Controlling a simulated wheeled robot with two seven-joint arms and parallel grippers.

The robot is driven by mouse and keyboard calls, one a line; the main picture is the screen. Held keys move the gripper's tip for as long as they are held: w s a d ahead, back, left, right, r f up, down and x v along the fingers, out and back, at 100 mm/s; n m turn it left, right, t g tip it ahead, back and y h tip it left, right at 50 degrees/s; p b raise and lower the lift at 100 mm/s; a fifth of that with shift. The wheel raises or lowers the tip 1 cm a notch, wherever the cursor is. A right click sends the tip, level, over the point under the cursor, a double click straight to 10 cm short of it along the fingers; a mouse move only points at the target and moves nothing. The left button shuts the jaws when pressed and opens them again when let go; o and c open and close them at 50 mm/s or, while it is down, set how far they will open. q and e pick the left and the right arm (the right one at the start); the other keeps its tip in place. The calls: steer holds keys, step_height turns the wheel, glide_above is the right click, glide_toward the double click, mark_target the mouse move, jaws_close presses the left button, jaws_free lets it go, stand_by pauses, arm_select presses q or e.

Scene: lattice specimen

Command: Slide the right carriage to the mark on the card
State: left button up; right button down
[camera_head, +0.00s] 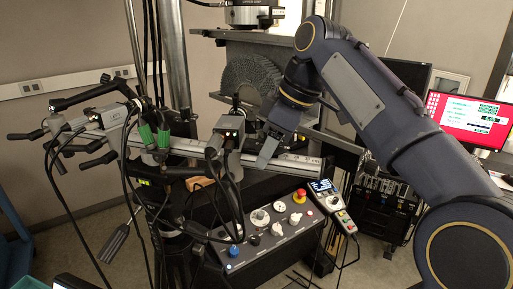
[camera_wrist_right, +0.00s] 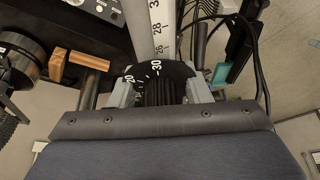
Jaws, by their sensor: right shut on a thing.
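A pale rail with a printed scale (camera_head: 290,162) crosses the head view. It also shows in the wrist view (camera_wrist_right: 152,30), with numbers such as 26 and 28. My right gripper (camera_head: 266,152) is at the rail, just right of the dark carriage. In the wrist view its fingers (camera_wrist_right: 160,92) are shut on a black ribbed knob (camera_wrist_right: 160,90) with a numbered dial. I cannot make out the card or its mark. My left gripper is not in view.
A grey lattice arch (camera_head: 250,78) stands behind the rail. A control panel with knobs (camera_head: 270,230) and a handheld pendant (camera_head: 328,198) are below it. Black cables (camera_head: 225,180) hang around the dark carriage. A red-screened monitor (camera_head: 466,118) is at the right.

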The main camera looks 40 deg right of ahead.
mark_target(291, 156)
steer(key=shift+s+d+b, duration=0.15)
steer(key=shift+s+d, duration=0.5)
steer(key=shift+s, duration=0.35)
steer(key=shift+s+d+b, duration=0.15)
steer(key=shift+s+d, duration=0.5)
steer(key=shift+s, duration=0.35)
steer(key=c, duration=0.7)
jaws_free()
steer(key=p+v, duration=0.5)
steer(key=v, duration=0.1)
steer(key=shift+r, duration=0.1)
